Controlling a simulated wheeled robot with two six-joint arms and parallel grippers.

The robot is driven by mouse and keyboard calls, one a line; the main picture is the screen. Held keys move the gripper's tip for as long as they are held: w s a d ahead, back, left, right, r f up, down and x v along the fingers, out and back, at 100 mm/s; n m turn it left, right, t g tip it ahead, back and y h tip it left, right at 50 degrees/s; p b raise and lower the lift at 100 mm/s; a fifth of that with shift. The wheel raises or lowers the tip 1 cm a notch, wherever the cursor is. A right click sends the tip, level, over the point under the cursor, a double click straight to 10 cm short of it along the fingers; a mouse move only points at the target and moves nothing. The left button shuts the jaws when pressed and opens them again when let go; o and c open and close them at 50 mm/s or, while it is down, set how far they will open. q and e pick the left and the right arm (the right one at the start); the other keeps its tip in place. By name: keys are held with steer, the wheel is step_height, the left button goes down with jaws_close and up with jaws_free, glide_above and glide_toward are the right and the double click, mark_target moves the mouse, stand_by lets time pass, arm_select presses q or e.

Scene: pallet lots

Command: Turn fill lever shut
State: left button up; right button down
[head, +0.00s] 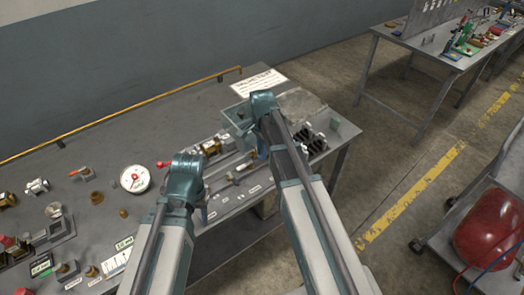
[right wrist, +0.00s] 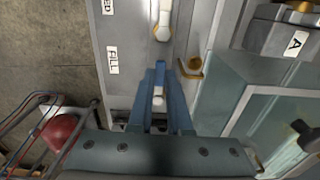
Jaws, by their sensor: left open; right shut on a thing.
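The FILL label (right wrist: 112,60) is on a grey panel in the right wrist view, left of my right gripper. My right gripper (right wrist: 158,92) is shut on a small pale piece between its blue fingers, which appears to be the fill lever (right wrist: 158,97); the fingers hide most of it. In the head view, the right gripper (head: 262,150) reaches down at the bench's right part, mostly hidden behind its own wrist. My left gripper (head: 205,213) is open and hangs near the front edge of the bench, partly hidden by its arm.
A brass hook (right wrist: 190,68) is right of the right fingers. A white-ended part (right wrist: 162,22) lies ahead of them. A round gauge (head: 135,178) and several fittings stand on the bench's left.

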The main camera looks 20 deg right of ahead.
steer(key=c, duration=0.8)
jaws_free()
steer(key=shift+c, duration=0.2)
